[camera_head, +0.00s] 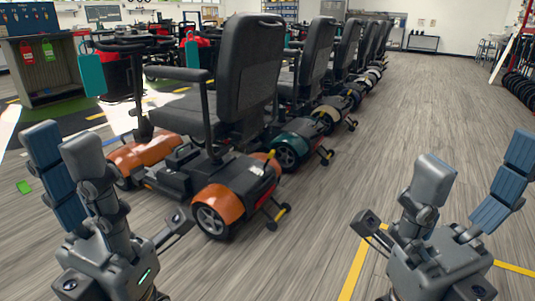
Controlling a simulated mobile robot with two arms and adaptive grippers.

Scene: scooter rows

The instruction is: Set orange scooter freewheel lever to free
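The orange scooter (218,203) stands nearest, at the front of a row, with its black seat back toward me and its rear end at the lower right. A small yellow-orange piece (270,155) stands up at its rear; it may be the freewheel lever, but its setting is too small to tell. My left gripper (108,178) is at the lower left, with fingers spread, empty, in front of the scooter's left side in the picture. My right gripper (440,185) is at the lower right, fingers spread and empty, apart from the scooter.
A teal-fendered scooter (298,142) stands close behind the orange one, with several more beyond. Wood floor (420,110) is clear on the right. Yellow floor tape (353,268) lies near my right gripper. A cabinet (45,72) stands at left.

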